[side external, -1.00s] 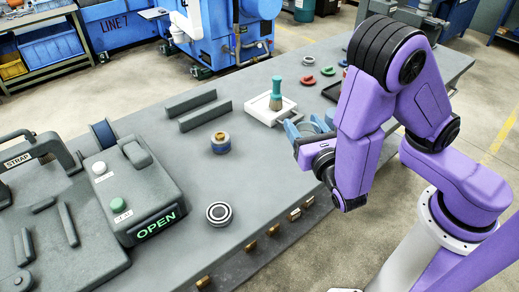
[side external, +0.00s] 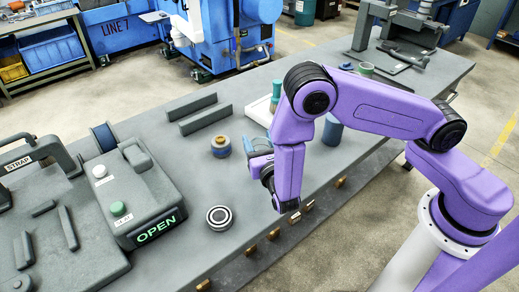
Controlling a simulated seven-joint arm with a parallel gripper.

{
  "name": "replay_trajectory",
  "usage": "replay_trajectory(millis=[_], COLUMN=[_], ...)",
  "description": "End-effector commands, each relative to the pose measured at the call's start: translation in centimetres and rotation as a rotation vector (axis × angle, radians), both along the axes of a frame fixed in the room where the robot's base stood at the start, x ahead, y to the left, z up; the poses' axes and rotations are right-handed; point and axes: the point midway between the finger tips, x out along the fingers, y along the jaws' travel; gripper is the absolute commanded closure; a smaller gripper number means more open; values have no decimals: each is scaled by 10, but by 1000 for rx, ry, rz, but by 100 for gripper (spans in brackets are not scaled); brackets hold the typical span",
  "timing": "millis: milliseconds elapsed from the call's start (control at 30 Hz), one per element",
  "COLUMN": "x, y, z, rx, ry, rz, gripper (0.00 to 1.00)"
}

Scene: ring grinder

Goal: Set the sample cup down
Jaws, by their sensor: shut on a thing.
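My gripper (side external: 257,152) is left of my bent arm, above the grey bench, with bluish jaws shut. What it holds, taken as the sample cup, is mostly hidden by the jaws and wrist, so I cannot make out its shape or its gap to the bench. A short blue cylinder with a brass-coloured top (side external: 220,146) stands on the bench just left of my gripper, apart from it.
The grey control box (side external: 140,197) shows a green OPEN sign. A round ringed disc (side external: 219,217) lies near the front edge. Two grey rails (side external: 205,120), a white tray (side external: 258,112) with a green-handled brush (side external: 276,92) and a blue cylinder (side external: 332,131) stand farther back.

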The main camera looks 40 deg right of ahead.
Motion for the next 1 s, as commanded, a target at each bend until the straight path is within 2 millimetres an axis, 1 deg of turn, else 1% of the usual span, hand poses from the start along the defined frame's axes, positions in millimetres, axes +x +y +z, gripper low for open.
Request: replay_trajectory(millis=[33,100,200,300,667,700,767,1000], x=[0,0,-1,-1,-1,-1,-1,-1], y=[-1,-1,-1,-1,0,0,0,0], z=[-8,-16,-25,-29,-32,-32,-32,-32], rx=[-3,-5,-3,-1,-1,-1,0,-1], ry=[2,2,1,0,0,0,0,0], rz=[0,-1,-1,-1,0,0,0,0], gripper=[70,70,70,70,70,35,16,16])
